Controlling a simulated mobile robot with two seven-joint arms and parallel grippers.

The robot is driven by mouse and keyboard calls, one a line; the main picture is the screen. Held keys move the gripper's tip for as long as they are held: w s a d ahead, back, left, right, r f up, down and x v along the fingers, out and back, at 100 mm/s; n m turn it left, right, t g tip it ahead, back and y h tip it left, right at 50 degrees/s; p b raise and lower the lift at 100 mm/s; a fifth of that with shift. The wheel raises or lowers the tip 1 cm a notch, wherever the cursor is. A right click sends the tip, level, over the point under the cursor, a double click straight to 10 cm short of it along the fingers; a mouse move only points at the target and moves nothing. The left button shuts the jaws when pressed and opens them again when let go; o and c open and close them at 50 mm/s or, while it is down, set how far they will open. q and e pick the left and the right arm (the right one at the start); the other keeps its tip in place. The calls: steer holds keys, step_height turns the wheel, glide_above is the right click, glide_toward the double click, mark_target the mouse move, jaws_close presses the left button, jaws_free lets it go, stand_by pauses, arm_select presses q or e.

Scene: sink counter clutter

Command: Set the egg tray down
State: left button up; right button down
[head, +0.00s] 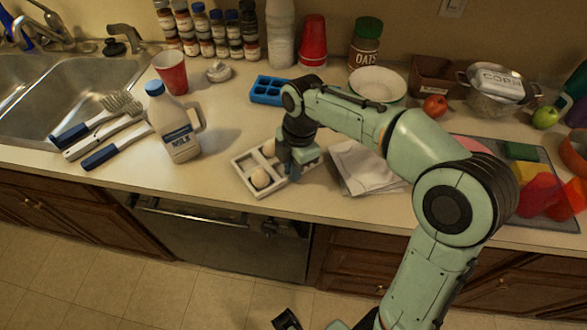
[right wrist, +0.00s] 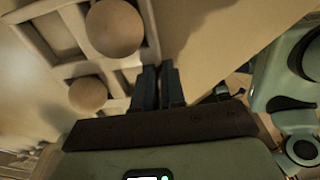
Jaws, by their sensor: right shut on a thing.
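The egg tray (head: 246,164) is pale, with square compartments, and appears at the counter's front middle. One egg (head: 261,179) sits in its near part and another egg (head: 268,148) in its far part. My right gripper (head: 297,172) is at the tray's right side, shut on its edge. In the right wrist view the gripper's dark fingers (right wrist: 158,75) close at the tray's rim (right wrist: 125,88), beside two eggs (right wrist: 114,28). The tray looks roughly level; whether its underside touches the counter I cannot tell.
A milk jug (head: 178,130) stands left of the tray, and a blue ice tray (head: 268,90) lies behind it. A folded cloth (head: 362,167) lies close on the right. The counter's front edge is near. Bare counter (head: 215,160) shows between jug and tray.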

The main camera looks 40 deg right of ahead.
steer(key=shift+f, duration=0.1)
steer(key=c, duration=1.2)
jaws_free()
steer(key=r+p, duration=0.1)
steer(key=r, duration=0.7)
steer(key=d+r+p, duration=0.1)
steer(key=r, duration=0.3)
steer(key=shift+s+d+r+p, duration=0.1)
steer(key=shift+p, duration=0.25)
